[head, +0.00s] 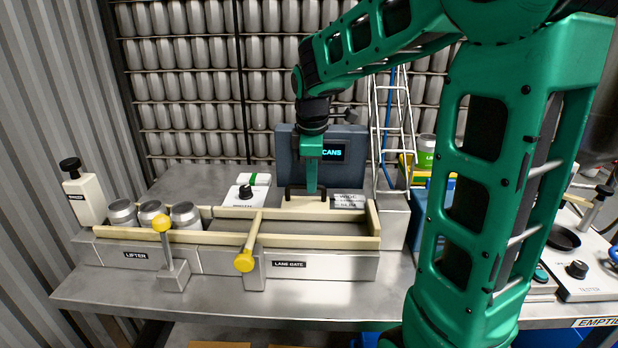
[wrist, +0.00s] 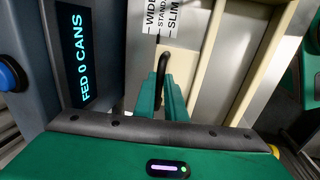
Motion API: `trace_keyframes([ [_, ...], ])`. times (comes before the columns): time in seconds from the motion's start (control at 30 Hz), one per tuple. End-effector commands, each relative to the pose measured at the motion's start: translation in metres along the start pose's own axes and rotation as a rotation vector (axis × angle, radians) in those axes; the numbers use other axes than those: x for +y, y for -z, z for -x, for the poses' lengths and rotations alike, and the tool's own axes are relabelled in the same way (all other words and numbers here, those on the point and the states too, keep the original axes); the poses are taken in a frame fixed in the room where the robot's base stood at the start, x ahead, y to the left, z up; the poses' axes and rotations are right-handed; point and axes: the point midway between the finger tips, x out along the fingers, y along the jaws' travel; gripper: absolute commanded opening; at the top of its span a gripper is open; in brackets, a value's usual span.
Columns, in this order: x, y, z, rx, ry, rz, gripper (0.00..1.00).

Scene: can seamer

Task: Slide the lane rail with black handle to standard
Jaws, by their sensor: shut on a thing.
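My gripper (head: 310,190) points straight down over the lane and is shut on the black handle (head: 290,192) of the lane rail. In the wrist view both green fingers (wrist: 162,95) close around the handle (wrist: 163,64), partly hiding it. The cream lane rail (head: 318,204) lies along the back of the lane. The label card (head: 348,200) reading WIDE, STANDARD, SLIM is beside the handle; it also shows in the wrist view (wrist: 160,20). I cannot tell which mark the rail lines up with.
A dark display box (head: 350,150) stands close behind my gripper; its screen reads FED 0 CANS in the wrist view. Several silver cans (head: 150,212) stand at the lane's left. A yellow-tipped gate bar (head: 249,242) crosses the lane front. The lane's right part is empty.

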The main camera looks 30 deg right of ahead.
Motion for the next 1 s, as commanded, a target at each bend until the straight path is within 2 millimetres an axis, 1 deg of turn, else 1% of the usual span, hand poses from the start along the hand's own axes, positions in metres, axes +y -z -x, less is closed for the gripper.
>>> trace_keyframes([
  [0.13,0.001,0.000,0.001,0.001,-0.003,-0.001,0.00],
  [0.17,0.001,0.000,0.001,0.001,-0.003,-0.001,0.18],
  [0.2,0.001,0.000,0.001,0.001,-0.003,-0.001,0.27],
  [0.23,0.001,0.000,0.001,0.001,-0.003,-0.001,0.29],
  [0.5,0.001,0.001,0.001,0.001,-0.002,0.000,0.29],
  [0.63,0.001,0.001,0.008,0.001,-0.003,0.000,0.29],
  [0.77,0.001,0.002,0.027,0.002,-0.005,0.000,0.29],
  [1.0,0.002,0.002,0.072,0.001,-0.005,0.000,0.29],
])
